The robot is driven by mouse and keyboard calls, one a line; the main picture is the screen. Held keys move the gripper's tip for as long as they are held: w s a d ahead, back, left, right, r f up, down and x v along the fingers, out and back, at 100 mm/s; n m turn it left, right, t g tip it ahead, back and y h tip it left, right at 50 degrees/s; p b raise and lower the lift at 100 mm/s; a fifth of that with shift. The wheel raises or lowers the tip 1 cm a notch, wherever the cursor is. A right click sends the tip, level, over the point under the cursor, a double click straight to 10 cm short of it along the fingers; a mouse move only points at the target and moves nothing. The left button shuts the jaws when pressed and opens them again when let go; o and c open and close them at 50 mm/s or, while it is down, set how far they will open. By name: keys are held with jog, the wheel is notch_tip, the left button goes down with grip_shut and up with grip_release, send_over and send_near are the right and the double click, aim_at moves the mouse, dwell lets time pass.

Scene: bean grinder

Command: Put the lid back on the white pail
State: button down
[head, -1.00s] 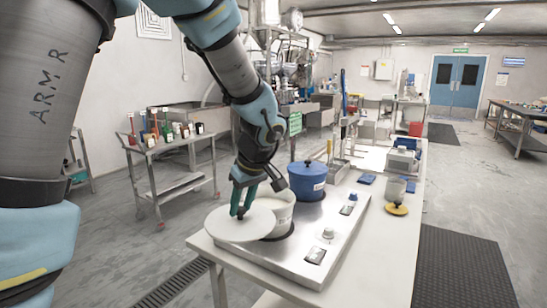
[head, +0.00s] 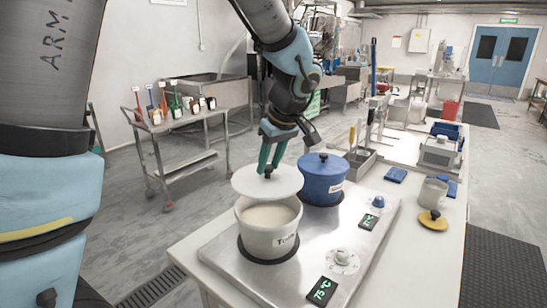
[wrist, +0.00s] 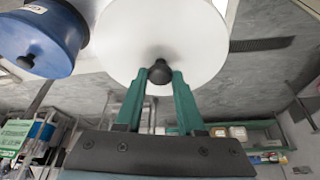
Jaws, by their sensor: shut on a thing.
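The white pail (head: 268,240) stands open on the left burner of the steel hotplate, with pale contents showing inside. The white round lid (head: 268,187) is held above the pail's rear rim, roughly level. The pail's front opening shows below it, so the lid is not seated. My gripper (head: 269,170) is shut on the lid's dark knob, coming from above and behind. In the wrist view the green fingers of my gripper (wrist: 160,80) pinch the knob, and the lid (wrist: 160,35) fills the upper middle. The pail is hidden there.
A blue lidded pot (head: 322,182) stands close behind right of the pail; it also shows in the wrist view (wrist: 45,35). The steel hotplate (head: 215,252) has knobs and displays at right. A grey jar and yellow lid (head: 433,221) sit farther right.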

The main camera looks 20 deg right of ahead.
aim_at(270, 179)
jog(key=shift+f+b, duration=1.3)
jog(key=shift+f, duration=1.15)
jog(key=shift+f+b, duration=0.7)
jog(key=shift+b, duration=0.15)
jog(key=shift+s+r+b, duration=0.1)
jog(key=shift+s+b, duration=0.05)
jog(key=shift+b, duration=0.5)
jog(key=shift+f+b, duration=0.2)
jog(key=shift+b, duration=0.5)
dwell(0.4)
jog(key=shift+c, duration=2.2)
grip_release()
jog(key=shift+o, duration=0.4)
jog(key=o, duration=0.4)
jog(key=shift+c, duration=0.2)
